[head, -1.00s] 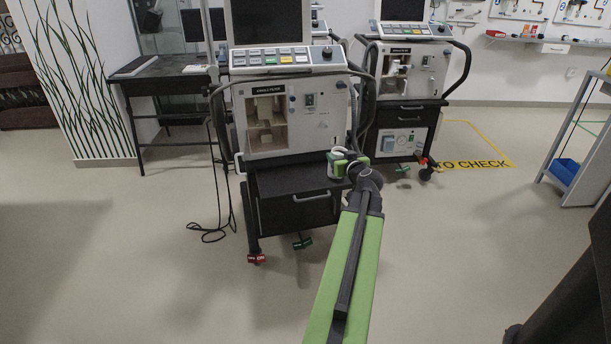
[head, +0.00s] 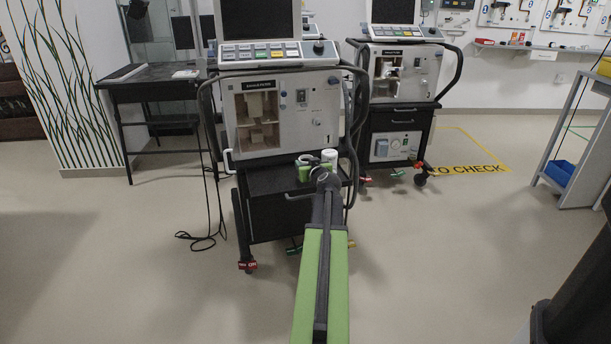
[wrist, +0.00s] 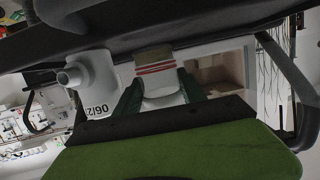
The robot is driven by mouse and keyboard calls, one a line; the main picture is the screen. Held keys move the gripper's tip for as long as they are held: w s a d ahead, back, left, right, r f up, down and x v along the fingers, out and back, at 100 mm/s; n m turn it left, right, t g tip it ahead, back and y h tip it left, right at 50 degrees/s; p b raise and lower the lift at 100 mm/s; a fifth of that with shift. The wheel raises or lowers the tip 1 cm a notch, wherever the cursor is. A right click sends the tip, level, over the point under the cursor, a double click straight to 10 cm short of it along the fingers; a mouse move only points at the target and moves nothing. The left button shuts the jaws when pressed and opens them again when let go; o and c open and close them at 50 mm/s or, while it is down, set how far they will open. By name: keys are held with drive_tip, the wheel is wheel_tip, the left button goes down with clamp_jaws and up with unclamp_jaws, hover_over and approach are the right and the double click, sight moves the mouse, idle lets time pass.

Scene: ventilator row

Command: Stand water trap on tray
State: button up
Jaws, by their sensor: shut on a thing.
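The water trap (wrist: 155,72) is a pale cup with red stripes, held between the dark green fingers of my gripper (wrist: 158,92) in the wrist view. A white part with a short spout and a printed label (wrist: 92,78) shows beside it; I cannot tell if it is joined to the cup. In the head view a small white cylinder (head: 329,157) shows at my gripper (head: 316,170), in front of the near ventilator. The black tray (head: 268,180) lies below the ventilator's front panel. My gripper is over its right part; contact between trap and tray cannot be made out.
The near ventilator (head: 282,110) has an open-fronted compartment (head: 257,118) at left and a hose down its right side. A second ventilator (head: 403,75) stands behind right. A black table (head: 150,88) is at left, with a loose cable (head: 203,240) on the floor.

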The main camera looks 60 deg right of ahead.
wheel_tip(320, 180, down, 2)
drive_tip(key=shift+b, duration=0.35)
drive_tip(key=shift+r, duration=0.25)
drive_tip(key=shift+f, duration=0.2)
drive_tip(key=o, duration=1.4)
drive_tip(key=shift+c, duration=0.2)
